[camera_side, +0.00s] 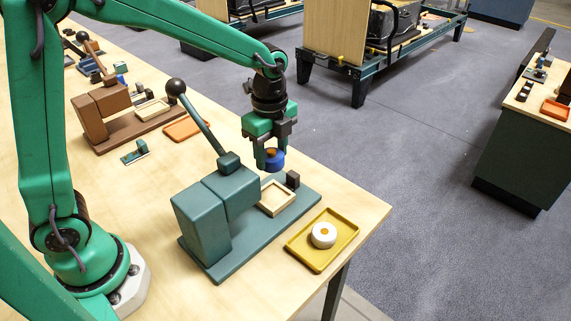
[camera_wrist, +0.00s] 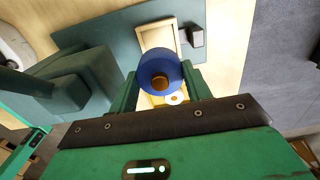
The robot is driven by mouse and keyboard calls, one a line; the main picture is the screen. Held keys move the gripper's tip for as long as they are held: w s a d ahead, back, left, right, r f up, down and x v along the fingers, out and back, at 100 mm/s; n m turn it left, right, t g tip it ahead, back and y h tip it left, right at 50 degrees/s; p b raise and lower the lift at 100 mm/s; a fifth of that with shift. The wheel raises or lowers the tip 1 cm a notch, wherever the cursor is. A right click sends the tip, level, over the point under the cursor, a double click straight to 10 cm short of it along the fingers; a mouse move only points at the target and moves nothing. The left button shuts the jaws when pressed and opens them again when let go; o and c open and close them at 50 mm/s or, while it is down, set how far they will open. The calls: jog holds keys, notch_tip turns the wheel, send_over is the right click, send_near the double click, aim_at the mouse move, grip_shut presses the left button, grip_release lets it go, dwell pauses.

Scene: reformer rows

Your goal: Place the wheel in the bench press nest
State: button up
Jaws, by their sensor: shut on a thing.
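My gripper (camera_side: 269,158) is shut on a blue wheel (camera_side: 276,163) with an orange-brown hub. The wheel also shows between the fingers in the wrist view (camera_wrist: 160,68). It hangs in the air above the far side of the teal bench press (camera_side: 216,212). The nest (camera_side: 285,207) is a pale wooden square frame on the press base and looks empty. In the wrist view the nest (camera_wrist: 143,39) lies just beyond the wheel, which hides its near part. A second, white wheel (camera_side: 316,236) with a tan hub lies in a yellow tray (camera_side: 318,266) beside the press.
The press lever (camera_side: 205,128) with a black ball knob rises left of my gripper. A dark block (camera_side: 293,179) stands by the nest. A brown press (camera_side: 100,112) and an orange tray (camera_side: 184,128) stand farther along the bench. The bench edge is close on the right.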

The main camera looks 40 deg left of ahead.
send_over(273, 197)
jog(key=shift+f, duration=3.1)
jog(key=shift+f, duration=0.1)
jog(key=shift+f, duration=1.75)
jog(key=shift+f, duration=0.15)
jog(key=o, duration=1)
notch_tip(273, 197, up, 12)
jog(key=shift+r, duration=0.15)
